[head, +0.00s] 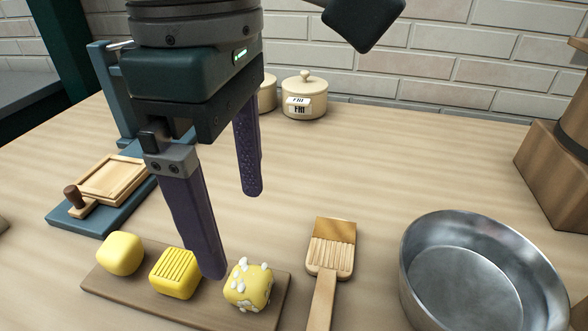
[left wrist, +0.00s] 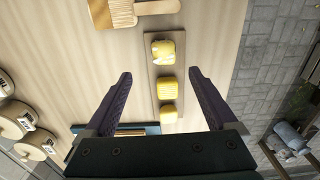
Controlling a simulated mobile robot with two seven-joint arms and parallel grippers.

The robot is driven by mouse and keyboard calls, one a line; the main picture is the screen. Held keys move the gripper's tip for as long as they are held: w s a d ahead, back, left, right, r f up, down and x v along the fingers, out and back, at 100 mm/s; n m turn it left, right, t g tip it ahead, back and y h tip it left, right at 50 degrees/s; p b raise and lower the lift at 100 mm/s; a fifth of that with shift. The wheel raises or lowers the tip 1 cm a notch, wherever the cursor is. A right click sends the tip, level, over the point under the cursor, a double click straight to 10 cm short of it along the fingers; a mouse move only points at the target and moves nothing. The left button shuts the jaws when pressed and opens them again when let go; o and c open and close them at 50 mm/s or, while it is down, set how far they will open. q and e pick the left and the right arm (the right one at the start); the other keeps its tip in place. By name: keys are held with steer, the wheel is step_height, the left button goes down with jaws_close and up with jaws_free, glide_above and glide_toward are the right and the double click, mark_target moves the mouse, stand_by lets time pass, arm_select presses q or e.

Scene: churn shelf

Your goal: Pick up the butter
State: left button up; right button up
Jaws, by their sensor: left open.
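Three yellow butter blocks sit in a row on a brown wooden board (head: 112,285). The left block (head: 120,254) is plain, the middle one (head: 174,274) has a grooved top, and the right one (head: 248,286) carries white bits. In the left wrist view the white-flecked block (left wrist: 163,50), the grooved block (left wrist: 168,86) and the plain block (left wrist: 168,113) lie in line between the finger directions. My left gripper (head: 232,233) is open and empty, above and behind the board, with its near fingertip overlapping the area between the middle and right blocks. My right gripper is not seen.
A wooden paddle (head: 331,250) lies right of the board, and a metal bowl (head: 470,270) stands farther right. A blue press-like stand with a wooden plate (head: 112,180) is at left. Lidded pots (head: 304,98) stand at the back by the brick wall. The mid-table is clear.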

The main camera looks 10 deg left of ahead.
mark_target(248, 275)
arm_select(q)
steer(key=f, duration=0.9)
steer(key=shift+s+d+f, duration=0.2)
steer(key=shift+s+f, duration=0.05)
steer(key=shift+s, duration=0.1)
steer(key=shift+c, duration=0.3)
jaws_close()
